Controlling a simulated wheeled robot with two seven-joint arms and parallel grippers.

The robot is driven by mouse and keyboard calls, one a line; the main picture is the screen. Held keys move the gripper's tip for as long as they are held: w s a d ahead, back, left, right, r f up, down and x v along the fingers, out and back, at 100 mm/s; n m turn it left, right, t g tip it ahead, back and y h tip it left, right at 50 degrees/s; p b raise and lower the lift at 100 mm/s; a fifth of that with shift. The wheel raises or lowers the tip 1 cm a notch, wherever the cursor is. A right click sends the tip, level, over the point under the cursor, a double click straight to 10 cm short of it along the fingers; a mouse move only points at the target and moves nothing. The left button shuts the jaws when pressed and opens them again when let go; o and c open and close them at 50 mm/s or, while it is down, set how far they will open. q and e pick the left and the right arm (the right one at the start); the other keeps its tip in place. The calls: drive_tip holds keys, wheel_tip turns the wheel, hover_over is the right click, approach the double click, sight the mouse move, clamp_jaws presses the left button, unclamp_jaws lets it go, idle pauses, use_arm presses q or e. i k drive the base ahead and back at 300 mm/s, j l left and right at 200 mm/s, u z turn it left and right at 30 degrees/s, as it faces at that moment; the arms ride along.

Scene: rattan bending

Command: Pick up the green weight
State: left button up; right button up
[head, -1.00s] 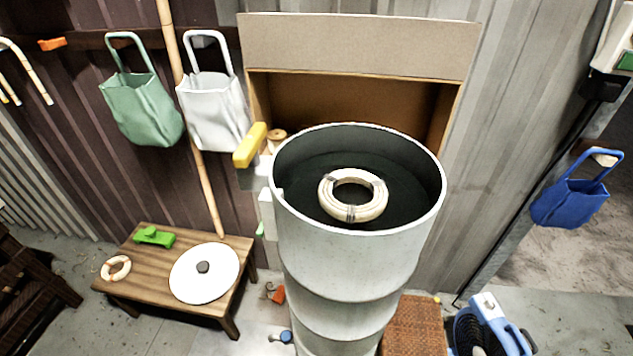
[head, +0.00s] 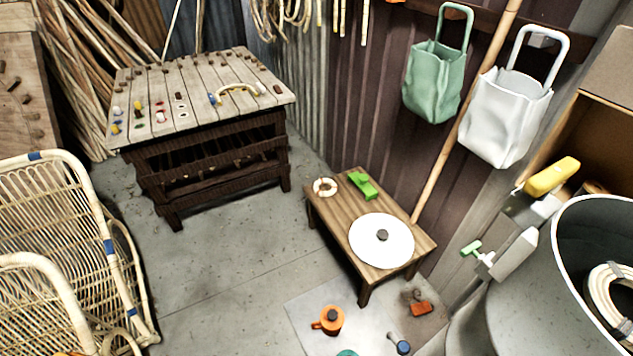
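A bright green block-like object (head: 362,186) lies on the low wooden table near its back edge. A teal-green object (head: 347,353) is cut off by the bottom edge of the head view, on the pale floor patch. I cannot tell which of these is the green weight. Neither of my grippers is in view.
The low table (head: 337,215) also holds a white disc (head: 366,246) and a cream ring (head: 325,187). An orange pot-like object (head: 329,320) and a small blue object (head: 400,346) are on the floor. A grey drum (head: 530,300) stands at right, a pegged workbench (head: 200,95) at back left.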

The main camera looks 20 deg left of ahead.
sight(361, 181)
drive_tip(key=u, duration=0.2)
drive_tip(key=i+j+z, duration=0.1)
drive_tip(key=j, duration=0.2)
drive_tip(key=i+j+z, duration=0.1)
drive_tip(key=j, duration=0.2)
drive_tip(key=i+j+z, duration=0.15)
drive_tip(key=j, duration=0.2)
drive_tip(key=i+j+z, duration=0.1)
drive_tip(key=j, duration=0.25)
drive_tip(key=i+j+z, duration=0.3)
drive_tip(key=i+j, duration=0.15)
drive_tip(key=j, duration=0.15)
drive_tip(key=i+j+z, duration=0.1)
drive_tip(key=j, duration=0.25)
drive_tip(key=i+j+z, duration=0.15)
drive_tip(key=i+j, duration=0.15)
drive_tip(key=i+j+z, duration=0.15)
drive_tip(key=j, duration=0.3)
